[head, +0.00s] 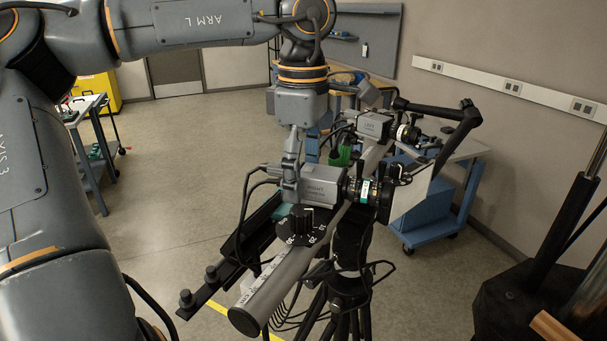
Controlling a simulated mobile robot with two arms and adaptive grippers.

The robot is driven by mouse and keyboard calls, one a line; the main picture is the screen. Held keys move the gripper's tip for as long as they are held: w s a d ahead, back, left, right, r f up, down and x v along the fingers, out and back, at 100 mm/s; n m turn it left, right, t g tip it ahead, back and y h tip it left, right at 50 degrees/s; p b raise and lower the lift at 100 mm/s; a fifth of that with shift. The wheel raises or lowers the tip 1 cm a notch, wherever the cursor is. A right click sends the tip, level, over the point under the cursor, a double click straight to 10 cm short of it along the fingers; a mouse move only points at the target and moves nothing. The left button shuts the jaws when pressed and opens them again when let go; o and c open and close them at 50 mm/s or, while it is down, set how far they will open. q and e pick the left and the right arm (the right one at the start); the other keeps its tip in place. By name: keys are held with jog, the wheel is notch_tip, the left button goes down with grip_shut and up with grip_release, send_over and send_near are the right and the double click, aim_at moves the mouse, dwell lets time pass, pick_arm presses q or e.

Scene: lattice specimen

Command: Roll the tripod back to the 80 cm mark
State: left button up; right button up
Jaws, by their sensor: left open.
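The tripod (347,290) stands low in the middle, its black legs cut off by the bottom edge. It carries a long grey bar (295,273) with a printed white scale (262,285); its numbers are too small to read. A camera marked RIGHT (322,187) sits on the near part of the bar, and a camera marked LEFT (374,125) sits farther back. My left gripper (289,192) points down, open, at the rear of the RIGHT camera. Whether its fingers touch the camera I cannot tell. My right gripper is out of view.
Cables hang around the tripod. A black rail (235,262) with knobs lies beside the bar. A yellow floor line (222,308) shows at the bottom. A blue cart (430,215) stands behind, and dark equipment (540,275) at right. The floor at centre left is clear.

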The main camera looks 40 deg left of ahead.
pick_arm(q)
notch_tip(320, 180, up, 12)
jog(key=shift+d+f, duration=0.15)
jog(key=shift+f, duration=0.05)
jog(key=shift+w, duration=0.1)
dwell(0.5)
